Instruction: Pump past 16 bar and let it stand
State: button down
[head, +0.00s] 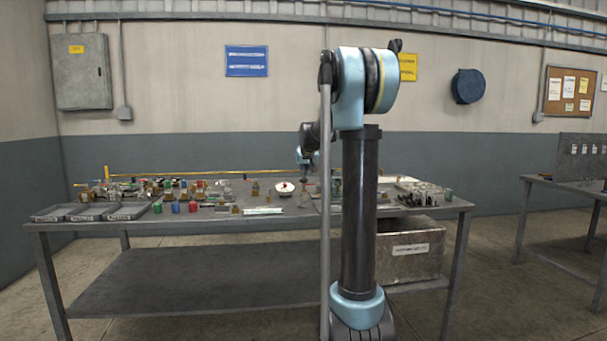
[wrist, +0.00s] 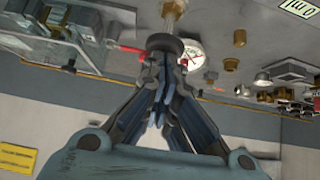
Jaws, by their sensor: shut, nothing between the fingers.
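My gripper (wrist: 168,80) is shut and empty. In the wrist view, which shows the scene upside down, its fingers close together just below a dark round cap (wrist: 163,42) in the picture. I cannot tell whether they touch it. A brass stem (wrist: 172,8) shows beyond the cap. A round white gauge (wrist: 190,55) with red on its dial is partly hidden behind the fingers; its reading is too small to make out. A red rod-like part (wrist: 131,49) lies left of the cap. In the head view my gripper (head: 305,178) is small above the workbench (head: 280,220).
Many small fittings and jars crowd the bench's left half, with grey trays (head: 103,212) at its front left corner. Brass fittings (wrist: 238,45) stand right of the gauge in the wrist view. A box (head: 410,250) sits under the bench. Another table (head: 575,185) stands at right.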

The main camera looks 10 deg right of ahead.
jog(key=shift+s+f, duration=0.1)
jog(key=shift+f, duration=1.35)
jog(key=shift+r, duration=0.1)
jog(key=shift+r, duration=0.35)
jog(key=r, duration=0.3)
jog(key=shift+s+r, duration=0.25)
jog(key=shift+r, duration=0.15)
jog(key=v, duration=0.9)
jog(key=shift+r, duration=0.1)
notch_tip(320, 180, up, 3)
jog(key=shift+a+r, duration=0.1)
jog(key=shift+r, duration=0.1)
